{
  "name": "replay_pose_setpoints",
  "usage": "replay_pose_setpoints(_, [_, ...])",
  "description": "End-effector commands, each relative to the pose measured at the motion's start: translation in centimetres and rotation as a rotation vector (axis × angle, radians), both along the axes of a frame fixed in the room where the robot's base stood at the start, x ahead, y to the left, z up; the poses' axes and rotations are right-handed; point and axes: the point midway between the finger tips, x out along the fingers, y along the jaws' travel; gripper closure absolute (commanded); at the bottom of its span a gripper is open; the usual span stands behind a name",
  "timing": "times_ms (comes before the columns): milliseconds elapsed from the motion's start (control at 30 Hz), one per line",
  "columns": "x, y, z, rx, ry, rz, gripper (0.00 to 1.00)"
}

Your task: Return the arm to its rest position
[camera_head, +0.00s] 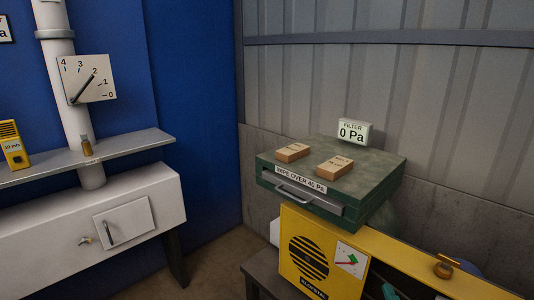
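My arm and gripper do not show in the head view, so its pose and whether it holds anything cannot be seen. The task names no other object.
A green box (380,169) with a drawer handle and two small cartons on top stands on a yellow unit (290,265) at right. A white cabinet (60,234) and grey shelf (130,145) line the blue wall at left. Brown floor (218,262) shows between them.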

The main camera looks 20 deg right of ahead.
Motion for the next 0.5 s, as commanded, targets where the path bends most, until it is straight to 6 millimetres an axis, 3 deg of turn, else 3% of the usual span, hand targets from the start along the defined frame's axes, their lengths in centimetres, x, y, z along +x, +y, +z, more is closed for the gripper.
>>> replay_pose_setpoints(33, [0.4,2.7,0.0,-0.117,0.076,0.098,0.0])
replay_pose_setpoints(100, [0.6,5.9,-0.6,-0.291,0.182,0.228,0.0])
replay_pose_setpoints(300, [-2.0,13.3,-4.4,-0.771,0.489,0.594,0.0])
replay_pose_setpoints(400, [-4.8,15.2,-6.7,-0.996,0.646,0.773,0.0])
replay_pose_setpoints(500, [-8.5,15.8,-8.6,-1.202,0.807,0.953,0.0])
